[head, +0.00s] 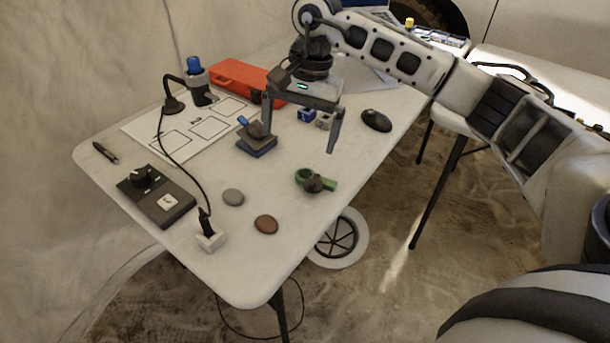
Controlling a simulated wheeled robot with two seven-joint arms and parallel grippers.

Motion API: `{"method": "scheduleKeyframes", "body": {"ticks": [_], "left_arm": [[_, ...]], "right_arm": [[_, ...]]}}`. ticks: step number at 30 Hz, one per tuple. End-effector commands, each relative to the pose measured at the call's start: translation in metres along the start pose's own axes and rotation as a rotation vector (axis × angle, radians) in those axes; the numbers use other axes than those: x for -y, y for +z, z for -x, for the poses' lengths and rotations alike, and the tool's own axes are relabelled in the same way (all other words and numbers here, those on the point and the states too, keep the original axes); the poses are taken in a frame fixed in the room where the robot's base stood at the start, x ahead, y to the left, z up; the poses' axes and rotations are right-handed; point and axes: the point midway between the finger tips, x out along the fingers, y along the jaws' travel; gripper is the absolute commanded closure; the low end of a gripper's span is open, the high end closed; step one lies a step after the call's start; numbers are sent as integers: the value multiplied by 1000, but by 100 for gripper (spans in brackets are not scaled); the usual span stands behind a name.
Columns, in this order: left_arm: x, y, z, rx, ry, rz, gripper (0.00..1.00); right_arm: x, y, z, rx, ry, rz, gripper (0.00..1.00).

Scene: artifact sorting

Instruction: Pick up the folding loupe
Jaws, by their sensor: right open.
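A small green object with a dark round part (316,181), which looks like the folding loupe, lies on the near right part of the white table (275,280). My right gripper (299,142) is open and empty, pointing down above the table. Its fingers are spread wide, and it is farther back than the green object and apart from it. One fingertip shows close to a dark lump on a blue-based block (257,146); I cannot tell whether they touch. My left gripper is not in view.
Small blue (306,115) and grey blocks sit behind the gripper, with a black mouse-like object (376,120) to the right. A grey stone (233,197), a brown stone (266,224), a black control box (156,196), a cable and an orange case (240,78) are also on the table.

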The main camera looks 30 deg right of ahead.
Motion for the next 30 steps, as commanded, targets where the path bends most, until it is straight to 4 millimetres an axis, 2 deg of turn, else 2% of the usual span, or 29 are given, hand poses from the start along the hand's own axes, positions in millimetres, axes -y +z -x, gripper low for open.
{"method": "scheduleKeyframes", "body": {"ticks": [1,3,6,8,18,30], "left_arm": [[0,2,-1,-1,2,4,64],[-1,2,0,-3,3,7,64],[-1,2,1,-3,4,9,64],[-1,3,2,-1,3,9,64],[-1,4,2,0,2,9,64],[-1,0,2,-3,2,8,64]], "right_arm": [[-10,-16,12,-63,38,11,0],[-20,-29,24,-116,82,23,0],[-28,-38,25,-146,114,28,0],[-30,-40,17,-149,119,28,0],[-37,-48,-53,-144,116,30,0],[-39,-50,-91,-144,114,30,0]]}}
